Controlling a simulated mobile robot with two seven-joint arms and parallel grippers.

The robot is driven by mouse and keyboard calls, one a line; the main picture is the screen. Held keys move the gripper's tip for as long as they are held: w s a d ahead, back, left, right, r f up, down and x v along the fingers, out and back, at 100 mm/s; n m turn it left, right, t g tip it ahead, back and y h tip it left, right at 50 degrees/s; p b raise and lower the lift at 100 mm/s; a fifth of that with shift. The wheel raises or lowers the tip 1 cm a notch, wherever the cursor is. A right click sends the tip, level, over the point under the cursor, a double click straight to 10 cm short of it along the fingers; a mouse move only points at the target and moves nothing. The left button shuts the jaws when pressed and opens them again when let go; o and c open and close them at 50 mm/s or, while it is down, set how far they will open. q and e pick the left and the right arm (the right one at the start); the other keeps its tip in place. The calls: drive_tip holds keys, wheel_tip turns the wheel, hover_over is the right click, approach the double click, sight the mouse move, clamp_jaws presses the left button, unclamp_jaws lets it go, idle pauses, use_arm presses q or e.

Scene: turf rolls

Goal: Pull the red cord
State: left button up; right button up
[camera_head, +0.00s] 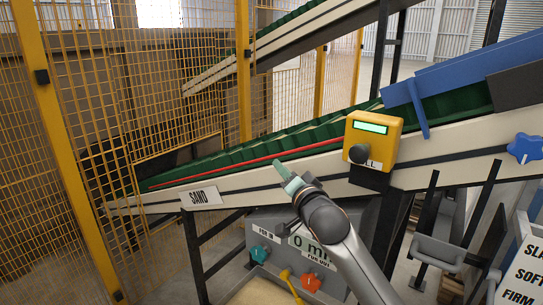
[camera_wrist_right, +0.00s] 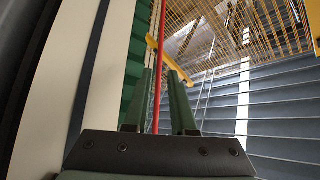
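The red cord (camera_head: 232,163) runs taut along the near side of the green conveyor belt, above the pale side rail. My right gripper (camera_head: 279,165) reaches up from below, its pale green fingertips close to the cord near mid-length. In the right wrist view the green fingers (camera_wrist_right: 160,73) stand apart with a gap between them. The red cord (camera_wrist_right: 161,35) shows in that gap, running lengthwise between the fingers in the picture. I cannot tell whether it lies between the fingers in depth or beyond them. My left gripper is not in view.
A yellow box (camera_head: 372,137) with a green display and black knob sits right of my gripper. A grey panel (camera_head: 262,222) with teal and orange knobs stands below. Yellow mesh fencing (camera_head: 100,110) closes the left side.

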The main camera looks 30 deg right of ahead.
sight(271, 157)
drive_tip(key=w, duration=0.2)
drive_tip(key=w+d+p, duration=0.1)
drive_tip(key=w, duration=0.5)
drive_tip(key=shift+w+d, duration=0.25)
drive_tip(key=shift+d, duration=0.1)
clamp_jaws()
drive_tip(key=shift+f, duration=0.1)
idle(1.0)
